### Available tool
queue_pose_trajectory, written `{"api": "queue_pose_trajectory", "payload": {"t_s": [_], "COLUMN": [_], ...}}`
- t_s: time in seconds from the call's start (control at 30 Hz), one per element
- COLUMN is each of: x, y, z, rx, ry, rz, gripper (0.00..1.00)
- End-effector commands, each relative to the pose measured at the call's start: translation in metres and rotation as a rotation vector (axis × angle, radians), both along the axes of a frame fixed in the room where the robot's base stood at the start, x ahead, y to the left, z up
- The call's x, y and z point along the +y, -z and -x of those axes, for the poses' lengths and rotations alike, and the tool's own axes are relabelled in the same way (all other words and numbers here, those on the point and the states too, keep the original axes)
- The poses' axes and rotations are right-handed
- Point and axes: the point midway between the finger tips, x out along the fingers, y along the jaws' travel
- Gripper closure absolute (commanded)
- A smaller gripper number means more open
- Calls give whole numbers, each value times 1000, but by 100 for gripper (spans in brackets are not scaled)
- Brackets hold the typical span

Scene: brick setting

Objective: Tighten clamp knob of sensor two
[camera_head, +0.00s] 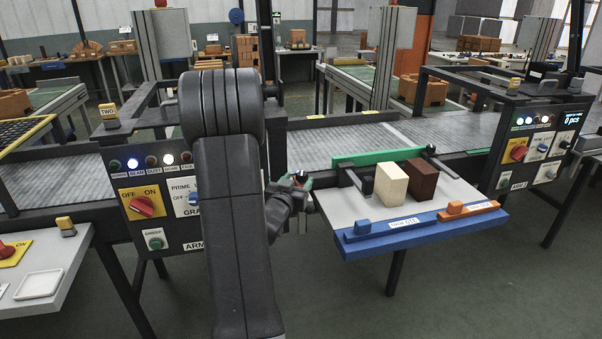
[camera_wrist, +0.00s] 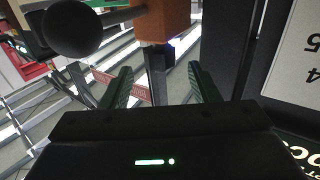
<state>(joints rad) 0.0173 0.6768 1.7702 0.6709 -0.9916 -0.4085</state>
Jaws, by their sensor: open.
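In the wrist view my gripper (camera_wrist: 160,68) has its two green fingers spread apart, with nothing seen held between them. A dark upright post with an orange block (camera_wrist: 165,20) on top shows beyond and between the fingertips. A round black knob (camera_wrist: 75,28) stands to the left of the block, outside the left finger. I cannot tell whether it is the clamp knob of sensor two. In the head view my arm hides most of the gripper and the spot in front of it. A yellow tag reading TWO (camera_head: 108,112) sits on the frame left of my arm.
A control panel (camera_head: 150,205) with a red switch is left of my arm. A blue-edged shelf (camera_head: 400,235) right of it bears a cream block (camera_head: 391,184) and a brown block (camera_head: 421,179). A conveyor (camera_head: 370,140) runs behind. Another panel (camera_head: 535,150) stands at right.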

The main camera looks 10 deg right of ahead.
Motion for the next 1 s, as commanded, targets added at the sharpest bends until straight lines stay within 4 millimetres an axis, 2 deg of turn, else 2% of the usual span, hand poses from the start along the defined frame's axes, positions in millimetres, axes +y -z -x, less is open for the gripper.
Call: {"api": "queue_pose_trajectory", "payload": {"t_s": [0.1,0.3,0.63,0.67,0.87,0.9,1.0], "x": [-12,-22,-24,-24,-23,-23,-23], "y": [-1,-1,0,0,0,0,-1], "z": [-18,-34,-38,-38,-38,-38,-38], "rx": [0,-1,0,0,0,0,-1], "ry": [2,0,-1,-1,-1,-1,5], "rz": [1,1,1,1,1,1,1], "gripper": [45,45,45,47,86,90,89]}}
